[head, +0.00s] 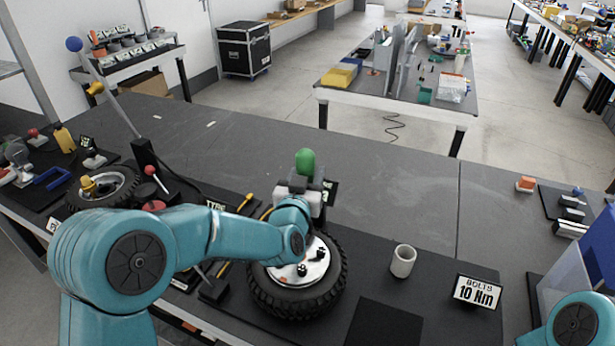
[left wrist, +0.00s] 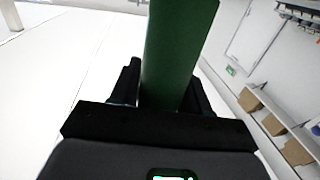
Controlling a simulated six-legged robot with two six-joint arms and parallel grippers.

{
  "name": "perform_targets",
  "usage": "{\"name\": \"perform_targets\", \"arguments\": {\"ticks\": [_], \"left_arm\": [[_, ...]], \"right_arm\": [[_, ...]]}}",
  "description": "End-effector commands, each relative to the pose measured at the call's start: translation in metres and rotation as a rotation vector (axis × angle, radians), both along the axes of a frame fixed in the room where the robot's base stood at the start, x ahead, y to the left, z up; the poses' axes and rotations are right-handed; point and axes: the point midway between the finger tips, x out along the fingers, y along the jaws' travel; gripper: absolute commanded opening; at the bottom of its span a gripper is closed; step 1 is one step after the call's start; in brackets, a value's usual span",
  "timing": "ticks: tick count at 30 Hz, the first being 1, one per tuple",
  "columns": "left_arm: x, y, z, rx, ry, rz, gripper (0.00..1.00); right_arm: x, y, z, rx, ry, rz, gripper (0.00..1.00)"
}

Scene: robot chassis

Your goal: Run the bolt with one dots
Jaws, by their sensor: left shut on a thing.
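My left arm reaches in from the left over the black tire (head: 335,290) with its silver hub (head: 312,266). My left gripper (head: 300,188) is shut on a green tool (head: 305,162), whose rounded green top stands up above the jaws. In the left wrist view the green tool (left wrist: 178,50) rises between the dark fingers (left wrist: 160,105). The tool's lower end is hidden behind my arm in the head view. Dark bolts (head: 302,269) show on the hub; I cannot make out dots. My right gripper is out of view; only part of my right arm shows at bottom right.
A white cup (head: 403,261) and a "BOLTS 10 Nm" sign (head: 477,291) stand right of the tire. A second tire (head: 125,190), a red-topped lever (head: 151,171) and a yellow-handled tool (head: 245,203) lie to the left. The bench behind the tire is mostly clear.

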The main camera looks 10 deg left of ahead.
Motion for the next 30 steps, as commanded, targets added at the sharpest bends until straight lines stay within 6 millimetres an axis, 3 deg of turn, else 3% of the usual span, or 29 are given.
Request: {"name": "perform_targets", "arguments": {"ticks": [30], "left_arm": [[0.0002,0.0001,-0.003,0.0,-0.006,0.0,0.09]], "right_arm": [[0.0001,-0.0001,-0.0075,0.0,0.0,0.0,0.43]]}}
